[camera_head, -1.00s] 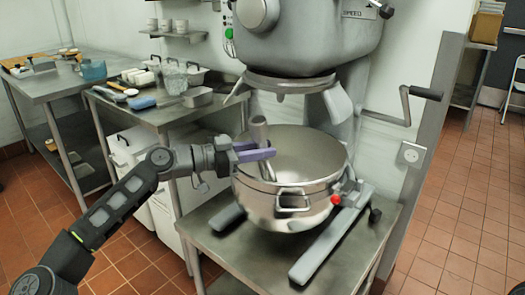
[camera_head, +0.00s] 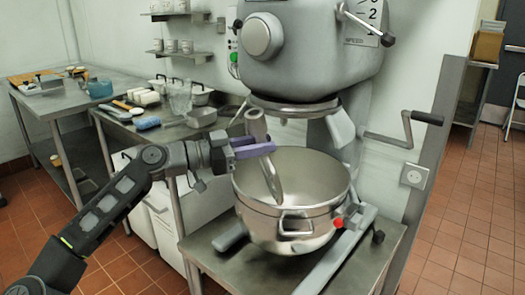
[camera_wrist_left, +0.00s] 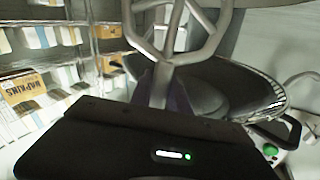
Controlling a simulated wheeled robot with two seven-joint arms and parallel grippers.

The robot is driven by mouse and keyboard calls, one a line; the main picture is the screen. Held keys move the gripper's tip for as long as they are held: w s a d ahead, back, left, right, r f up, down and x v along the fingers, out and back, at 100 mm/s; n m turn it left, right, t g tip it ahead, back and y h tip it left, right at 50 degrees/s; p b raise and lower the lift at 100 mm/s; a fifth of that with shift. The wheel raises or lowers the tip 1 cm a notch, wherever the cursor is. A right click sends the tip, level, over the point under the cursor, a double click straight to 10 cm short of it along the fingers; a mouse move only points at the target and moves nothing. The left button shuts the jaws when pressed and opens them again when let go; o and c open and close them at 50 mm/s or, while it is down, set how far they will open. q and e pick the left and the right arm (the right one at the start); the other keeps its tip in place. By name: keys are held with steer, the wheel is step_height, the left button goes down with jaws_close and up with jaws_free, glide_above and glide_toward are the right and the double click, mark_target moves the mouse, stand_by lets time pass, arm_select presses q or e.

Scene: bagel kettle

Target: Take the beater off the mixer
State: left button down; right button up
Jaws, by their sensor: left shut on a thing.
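The grey metal beater (camera_head: 272,180) is in my left gripper (camera_head: 254,148), whose purple fingers are shut on its shaft. The beater is tilted, its top end just below and left of the mixer head (camera_head: 300,60), apart from it as far as I can tell. Its lower part reaches down inside the left side of the steel bowl (camera_head: 290,217), partly hidden by the rim. In the left wrist view the beater's barred frame (camera_wrist_left: 172,42) shows beyond the dark gripper body. My right gripper is not in view.
The mixer stands on a steel table (camera_head: 215,262), with a crank handle (camera_head: 405,128) at its right. A side table (camera_head: 165,135) with jugs and containers is behind my left arm. Wall shelves hold cups. The tiled floor at right is clear.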

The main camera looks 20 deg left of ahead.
arm_select(q)
steer(key=shift+s+r, duration=0.1)
steer(key=shift+r, duration=0.1)
steer(key=s+a+r, duration=0.2)
steer(key=s+r, duration=0.3)
steer(key=r, duration=0.4)
steer(key=shift+s, duration=0.25)
stand_by(0.5)
steer(key=shift+a, duration=0.15)
